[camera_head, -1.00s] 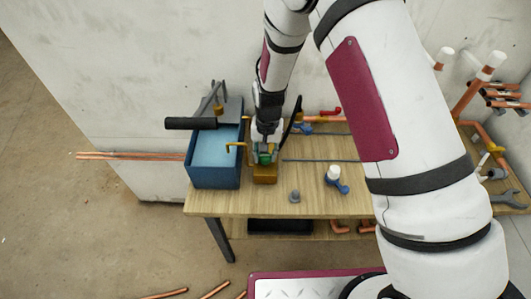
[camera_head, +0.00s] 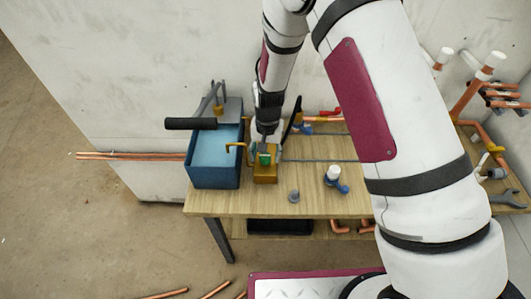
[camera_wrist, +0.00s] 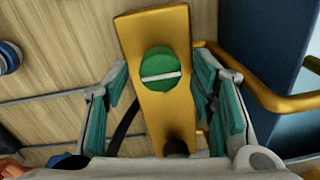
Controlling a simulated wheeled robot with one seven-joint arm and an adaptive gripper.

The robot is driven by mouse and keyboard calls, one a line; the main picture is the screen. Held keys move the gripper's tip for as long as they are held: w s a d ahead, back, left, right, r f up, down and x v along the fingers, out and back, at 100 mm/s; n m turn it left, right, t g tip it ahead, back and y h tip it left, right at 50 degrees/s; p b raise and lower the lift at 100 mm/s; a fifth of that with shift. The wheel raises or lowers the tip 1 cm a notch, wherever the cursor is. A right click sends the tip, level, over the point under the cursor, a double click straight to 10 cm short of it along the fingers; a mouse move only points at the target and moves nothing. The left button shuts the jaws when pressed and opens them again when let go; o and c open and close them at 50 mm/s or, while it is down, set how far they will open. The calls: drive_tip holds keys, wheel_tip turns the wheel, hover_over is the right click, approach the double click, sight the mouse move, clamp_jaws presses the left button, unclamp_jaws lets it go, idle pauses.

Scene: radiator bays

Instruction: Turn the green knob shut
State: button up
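The green knob (camera_wrist: 166,68) is round with a white bar across its face. It sits on a brass-coloured block (camera_wrist: 155,32), which also shows on the bench in the head view (camera_head: 265,176). In the wrist view the white bar lies nearly level, across the block's long direction. My gripper (camera_wrist: 161,84) is open, with a teal-padded finger on each side of the block. Clear gaps show between the fingers and the knob, and nothing is held. In the head view my gripper (camera_head: 266,143) is over the knob (camera_head: 265,159), partly hiding the block's back.
A curved brass pipe (camera_wrist: 258,92) runs close beside the right finger, towards a blue tank (camera_head: 213,178) left of the block. A white-capped blue fitting (camera_head: 334,178) and a grey cap (camera_head: 294,196) stand on the bench (camera_head: 230,206), with bare wood around them.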

drive_tip(key=shift+r, duration=0.1)
wheel_tip(320, 180, up, 12)
drive_tip(key=shift+d, duration=0.2)
idle(0.6)
wheel_tip(320, 180, up, 10)
drive_tip(key=t, duration=0.1)
hover_over(267, 155)
drive_tip(key=s+d, duration=0.2)
drive_tip(key=d, duration=0.2)
drive_tip(key=s+d+r+n+t, duration=0.1)
drive_tip(key=s+d+r, duration=0.2)
drive_tip(key=r, duration=0.2)
drive_tip(key=s+d+r+t, duration=0.1)
drive_tip(key=s+d+r, duration=0.15)
drive_tip(key=r, duration=0.25)
drive_tip(key=s+d+r+t, duration=0.1)
drive_tip(key=s+d+r, duration=0.1)
drive_tip(key=s, duration=0.3)
drive_tip(key=s+d+r+n+b, duration=0.1)
drive_tip(key=s+d+r, duration=0.1)
drive_tip(key=s, duration=0.3)
drive_tip(key=s+d+r+t, duration=0.1)
drive_tip(key=s+d+r, duration=0.1)
drive_tip(key=s+d, duration=0.2)
drive_tip(key=shift+s+t, duration=0.3)
drive_tip(key=shift+s, duration=0.25)
